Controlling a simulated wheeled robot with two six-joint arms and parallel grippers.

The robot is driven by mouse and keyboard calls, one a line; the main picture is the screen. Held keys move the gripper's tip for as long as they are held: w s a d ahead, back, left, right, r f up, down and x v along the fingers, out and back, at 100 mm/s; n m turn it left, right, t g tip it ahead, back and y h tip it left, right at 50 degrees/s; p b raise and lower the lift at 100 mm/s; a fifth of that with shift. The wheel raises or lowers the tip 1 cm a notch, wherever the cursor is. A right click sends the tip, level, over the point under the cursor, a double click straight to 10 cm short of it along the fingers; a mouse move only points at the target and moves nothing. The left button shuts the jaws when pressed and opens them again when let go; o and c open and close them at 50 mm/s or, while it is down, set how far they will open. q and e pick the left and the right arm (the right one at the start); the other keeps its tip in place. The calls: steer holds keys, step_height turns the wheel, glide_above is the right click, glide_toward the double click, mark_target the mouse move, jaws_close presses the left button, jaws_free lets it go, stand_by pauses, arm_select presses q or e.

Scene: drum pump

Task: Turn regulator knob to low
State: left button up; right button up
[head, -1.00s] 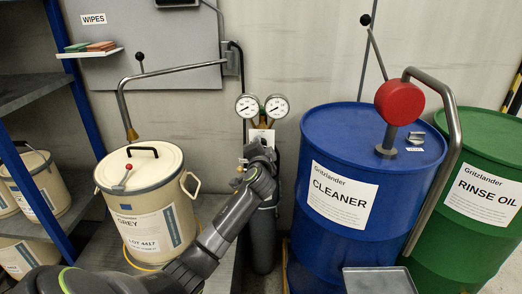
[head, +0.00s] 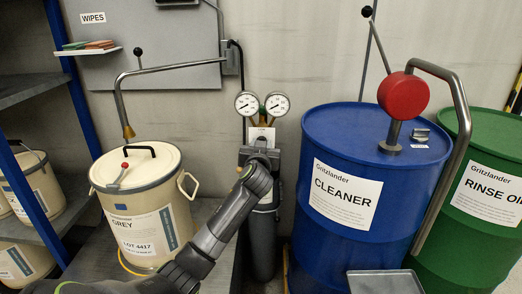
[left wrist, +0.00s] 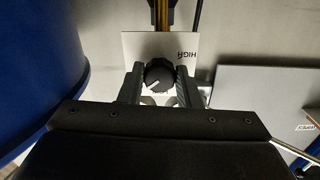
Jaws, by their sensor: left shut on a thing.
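The regulator with two round gauges (head: 262,104) stands on top of a dark gas cylinder (head: 263,240) by the back wall. Its black knob (left wrist: 158,75) shows in the left wrist view, with a white pointer line slanting across its face. My left gripper (head: 260,146) is at the regulator in the head view and hides the knob there. In the left wrist view its two fingers are shut on the knob, one on each side. My right gripper is not in view.
A blue CLEANER drum (head: 328,235) with a red-topped pump (head: 402,96) stands right of the cylinder. A GREY pail (head: 140,222) under a bent pipe (head: 170,70) stands left. A green drum (head: 490,190) is at far right.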

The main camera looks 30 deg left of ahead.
arm_select(q)
steer(key=shift+n+t+b, duration=0.3)
steer(key=shift+n+b, duration=2.2)
steer(key=shift+n, duration=2.3)
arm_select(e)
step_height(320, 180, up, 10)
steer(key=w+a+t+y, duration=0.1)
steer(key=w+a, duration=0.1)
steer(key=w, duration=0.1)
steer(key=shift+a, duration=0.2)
arm_select(q)
steer(key=shift+d, duration=0.1)
steer(key=o, duration=1)
steer(key=shift+c, duration=0.2)
steer(key=p+v, duration=0.1)
steer(key=v, duration=1.6)
steer(key=shift+s, duration=0.2)
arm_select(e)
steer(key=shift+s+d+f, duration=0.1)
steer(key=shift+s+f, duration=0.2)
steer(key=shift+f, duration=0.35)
